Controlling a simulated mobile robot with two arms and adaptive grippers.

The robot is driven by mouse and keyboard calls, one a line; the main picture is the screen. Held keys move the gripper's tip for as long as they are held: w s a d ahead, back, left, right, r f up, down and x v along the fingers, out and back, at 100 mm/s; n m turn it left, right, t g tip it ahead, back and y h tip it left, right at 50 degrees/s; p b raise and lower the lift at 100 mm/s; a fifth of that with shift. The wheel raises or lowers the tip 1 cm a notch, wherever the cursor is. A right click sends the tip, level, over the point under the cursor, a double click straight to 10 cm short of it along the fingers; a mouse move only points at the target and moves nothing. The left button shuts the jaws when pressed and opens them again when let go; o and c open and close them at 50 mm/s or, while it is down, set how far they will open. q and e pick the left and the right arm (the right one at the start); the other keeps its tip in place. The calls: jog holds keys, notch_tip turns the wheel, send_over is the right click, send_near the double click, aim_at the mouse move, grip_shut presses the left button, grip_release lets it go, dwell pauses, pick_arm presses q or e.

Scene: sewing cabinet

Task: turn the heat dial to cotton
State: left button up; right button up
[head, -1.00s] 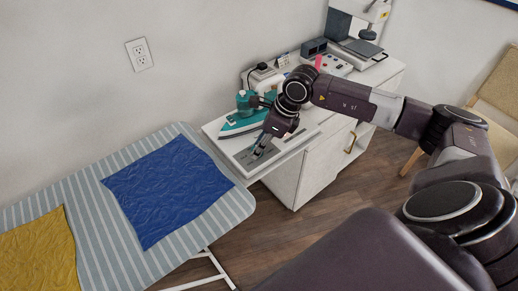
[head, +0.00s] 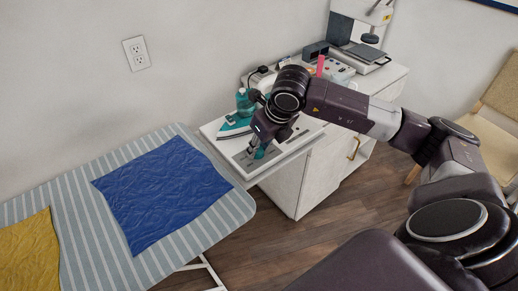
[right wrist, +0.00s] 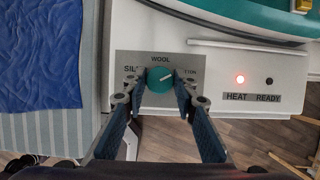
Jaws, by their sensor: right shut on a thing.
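The heat dial (right wrist: 160,80) is a round teal knob with a white pointer mark on a grey plate (right wrist: 128,62) lettered WOOL above it. Parts of the silk and cotton labels show at its left and right. The mark points right and slightly up, toward the partly covered cotton label. My right gripper (right wrist: 160,84) is shut on the dial, one finger on each side. In the head view this gripper (head: 256,151) reaches down to the white panel. My left gripper is not in view.
A teal iron (head: 236,124) stands on the panel just behind my gripper. The striped ironing board (head: 90,190) with blue cloth (head: 160,190) and yellow cloth (head: 30,255) is at the left. A sewing machine (head: 362,20) and pink spool (head: 320,66) are at the back right.

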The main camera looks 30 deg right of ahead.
dwell(0.4)
jog(key=o, duration=1.1)
jog(key=v, duration=1.2)
jog(key=shift+r, duration=0.1)
